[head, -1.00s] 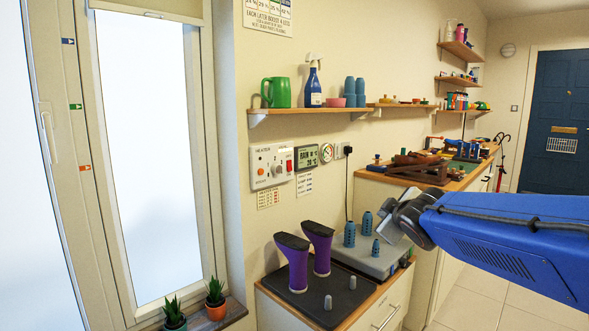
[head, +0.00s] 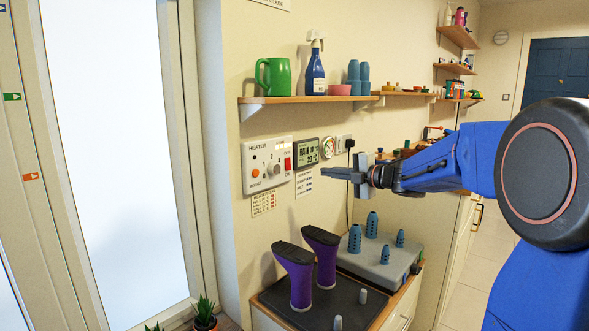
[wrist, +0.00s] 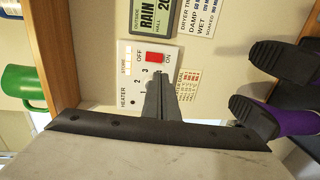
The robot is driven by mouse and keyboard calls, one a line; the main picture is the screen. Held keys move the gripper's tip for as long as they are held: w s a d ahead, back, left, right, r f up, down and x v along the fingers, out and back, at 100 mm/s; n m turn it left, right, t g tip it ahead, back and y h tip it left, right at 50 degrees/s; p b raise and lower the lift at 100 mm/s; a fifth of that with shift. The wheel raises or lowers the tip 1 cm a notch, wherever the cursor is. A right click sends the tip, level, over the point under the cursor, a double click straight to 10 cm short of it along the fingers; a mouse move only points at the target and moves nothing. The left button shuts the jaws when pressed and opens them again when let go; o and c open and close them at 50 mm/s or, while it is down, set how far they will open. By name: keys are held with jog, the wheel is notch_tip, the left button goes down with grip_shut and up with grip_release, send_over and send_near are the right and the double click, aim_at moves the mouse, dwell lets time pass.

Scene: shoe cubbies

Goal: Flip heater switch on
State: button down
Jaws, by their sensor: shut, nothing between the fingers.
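The white heater panel (head: 256,178) is on the wall below the shelf, with an orange light and a round grey knob. Its red switch (head: 288,164) is at the panel's right side. In the wrist view the panel (wrist: 127,62) appears turned sideways, and the red switch (wrist: 153,57) lies between the OFF and ON labels. Which way the switch is tilted I cannot tell. My gripper (head: 324,172) is shut and empty, pointing left toward the panel, right of it in the head view. In the wrist view its fingertips (wrist: 160,76) overlap the panel just below the switch; contact is not visible.
A display (head: 306,152) and a round dial (head: 327,147) are right of the panel. The wooden shelf (head: 300,99) above holds a green mug (head: 273,76) and spray bottle (head: 315,72). Purple boots (head: 300,285) stand upside down below, beside a grey boot dryer (head: 385,268).

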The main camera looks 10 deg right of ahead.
aim_at(289, 169)
jog(key=shift+w, duration=0.1)
dwell(0.3)
jog(key=x, duration=1.4)
jog(key=shift+a+f, duration=0.1)
jog(key=shift+a, duration=0.1)
jog(key=shift+f, duration=0.1)
